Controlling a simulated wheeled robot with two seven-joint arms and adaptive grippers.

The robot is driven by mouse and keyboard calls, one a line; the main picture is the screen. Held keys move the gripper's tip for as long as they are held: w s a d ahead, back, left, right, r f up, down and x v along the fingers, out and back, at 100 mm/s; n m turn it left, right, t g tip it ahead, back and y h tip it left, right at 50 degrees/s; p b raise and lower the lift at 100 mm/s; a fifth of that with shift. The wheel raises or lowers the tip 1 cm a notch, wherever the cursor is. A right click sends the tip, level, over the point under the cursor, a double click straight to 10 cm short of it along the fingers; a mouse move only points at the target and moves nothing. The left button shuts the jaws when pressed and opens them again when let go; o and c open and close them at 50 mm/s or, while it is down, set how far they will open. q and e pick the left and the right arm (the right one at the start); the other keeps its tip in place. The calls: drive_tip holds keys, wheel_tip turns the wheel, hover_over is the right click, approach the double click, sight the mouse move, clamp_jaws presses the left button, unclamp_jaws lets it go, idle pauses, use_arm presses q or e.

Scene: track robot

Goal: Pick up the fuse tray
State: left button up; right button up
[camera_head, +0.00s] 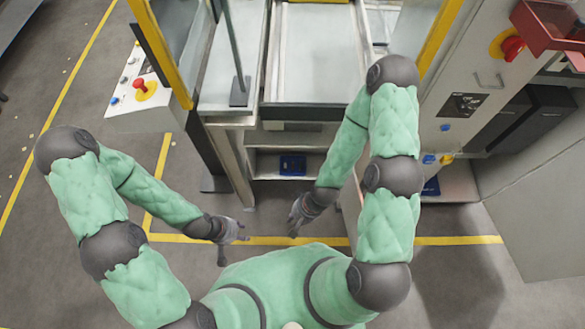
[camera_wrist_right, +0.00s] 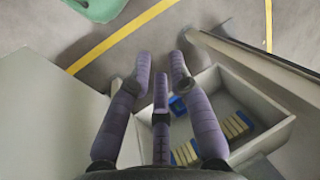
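A blue tray (camera_head: 292,165), which looks like the fuse tray, lies on a pale low shelf or drawer under the machine. In the right wrist view a blue tray (camera_wrist_right: 177,105) with two groups of tan fuses lies in a pale open-topped box, partly hidden behind my fingers. My right gripper (camera_head: 296,222) hangs below and beside the shelf in the head view, apart from the tray. Its purple fingers (camera_wrist_right: 162,66) are extended, spread and empty. My left gripper (camera_head: 238,238) is to the left, away from the tray; its finger opening is too small to judge.
The pale box (camera_wrist_right: 268,137) has raised walls around the tray. A grey machine leg (camera_head: 232,165) stands left of the shelf. A second blue item (camera_head: 431,187) lies at right by a grey cabinet (camera_head: 535,210). The floor with yellow lines (camera_head: 270,240) is clear.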

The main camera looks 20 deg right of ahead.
drive_tip(key=w+a+f+n+g+b, duration=0.1)
drive_tip(key=w+a+f+n+b, duration=0.1)
drive_tip(key=f+n+b, duration=0.25)
drive_tip(key=w+a+f+n+b, duration=0.2)
drive_tip(key=f+n+b, duration=0.2)
drive_tip(key=f+n, duration=0.2)
drive_tip(key=n+t+h+b, duration=0.5)
drive_tip(key=n, duration=2)
approach(279, 171)
drive_tip(key=shift+w+a+f+b, duration=0.1)
drive_tip(key=shift+w+f+b, duration=0.1)
drive_tip(key=shift+f+b, duration=0.45)
drive_tip(key=b+x, duration=0.1)
drive_tip(key=x, duration=0.1)
drive_tip(key=b+x, duration=0.1)
drive_tip(key=x, duration=0.2)
drive_tip(key=shift+d, duration=0.2)
drive_tip(key=shift+w, duration=0.1)
drive_tip(key=shift+r, duration=0.1)
clamp_jaws()
